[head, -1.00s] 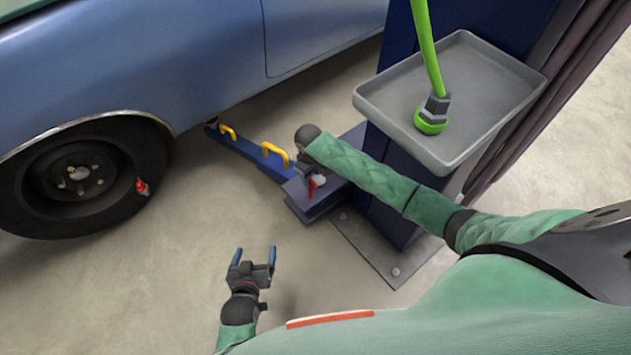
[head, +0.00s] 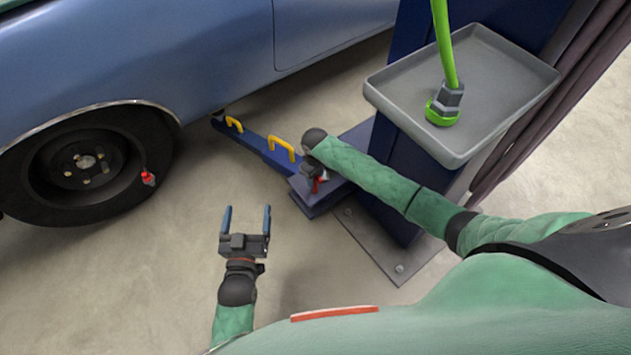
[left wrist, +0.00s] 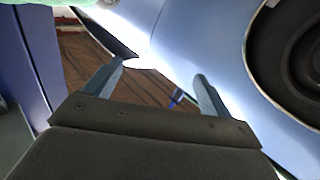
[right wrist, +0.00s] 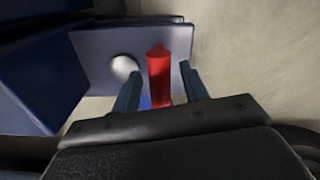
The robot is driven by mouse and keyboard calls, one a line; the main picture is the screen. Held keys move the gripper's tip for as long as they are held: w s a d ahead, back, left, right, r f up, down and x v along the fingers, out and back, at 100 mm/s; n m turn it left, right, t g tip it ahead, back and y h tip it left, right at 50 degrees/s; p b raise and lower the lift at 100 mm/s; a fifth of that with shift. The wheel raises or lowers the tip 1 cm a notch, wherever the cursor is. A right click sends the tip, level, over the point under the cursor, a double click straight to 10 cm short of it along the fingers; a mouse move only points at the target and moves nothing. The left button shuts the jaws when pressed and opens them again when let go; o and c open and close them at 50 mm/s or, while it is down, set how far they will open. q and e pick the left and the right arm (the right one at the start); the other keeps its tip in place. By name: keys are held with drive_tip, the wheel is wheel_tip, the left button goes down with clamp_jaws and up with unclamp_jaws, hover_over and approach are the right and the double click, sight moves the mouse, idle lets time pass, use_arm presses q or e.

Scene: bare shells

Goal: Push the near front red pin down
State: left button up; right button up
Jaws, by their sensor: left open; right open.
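The red pin (right wrist: 159,75) stands up from a dark blue bracket at the foot of the lift post. In the right wrist view it shows between the two fingers of my right gripper (right wrist: 160,88), which is open and not closed on it. In the head view the red pin (head: 317,185) is mostly hidden by my right gripper (head: 312,176). Whether a finger touches the pin I cannot tell. My left gripper (head: 246,220) is open and empty above the bare floor; its fingers also show in the left wrist view (left wrist: 160,82).
A blue lift arm (head: 255,146) with yellow handles reaches under the blue car (head: 200,50). A grey tray (head: 470,130) holding a green hose fitting (head: 443,105) is on the post (head: 395,165), above my right forearm.

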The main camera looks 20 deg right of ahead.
use_arm(q)
wheel_tip(320, 180, up, 8)
drive_tip(key=t, duration=0.2)
drive_tip(key=shift+w+a+t+h+b, duration=0.2)
drive_tip(key=shift+w+t+h+b, duration=0.1)
drive_tip(key=shift+t+h, duration=0.1)
use_arm(e)
wheel_tip(320, 180, down, 3)
drive_tip(key=shift+f, duration=0.2)
